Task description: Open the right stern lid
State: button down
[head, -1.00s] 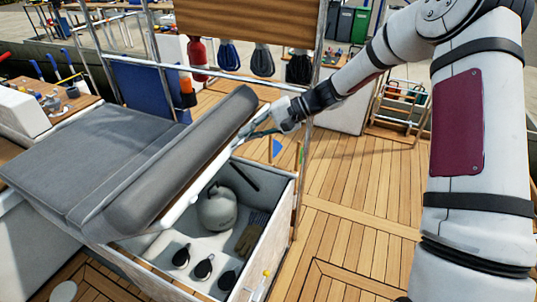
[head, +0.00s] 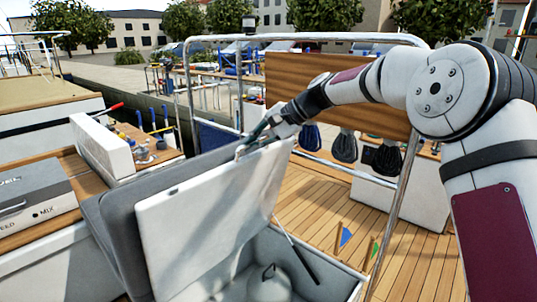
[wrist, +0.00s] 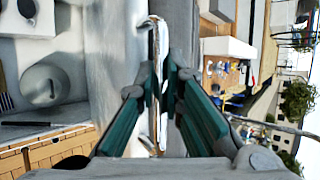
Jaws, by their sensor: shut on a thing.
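The right stern lid stands steeply raised in the head view, its white underside (head: 210,215) facing right and its grey cushion (head: 112,235) behind. My gripper (head: 262,132) is at the lid's upper edge. In the wrist view my gripper's green fingers (wrist: 158,88) are closed around a thin metal handle (wrist: 155,40) along that edge. The lid's white underside (wrist: 108,50) shows left of the fingers. A dark strut (head: 298,250) rises beside the lid from the open locker (head: 322,275). The locker's lower part is cut off in the head view.
A round grey object (head: 270,287) lies in the locker. A metal rail (head: 403,195) with a wooden board (head: 345,95) and hanging dark rope coils (head: 343,147) stands behind my arm. A bench with tools (head: 145,150) is at the left.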

jog(key=shift+w+a+r, duration=0.2)
jog(key=shift+w+a, duration=0.25)
jog(key=shift+a, duration=0.1)
jog(key=c, duration=1.7)
grip_release()
jog(key=v, duration=1.2)
jog(key=shift+s, duration=0.1)
jog(key=shift+s+r, duration=0.1)
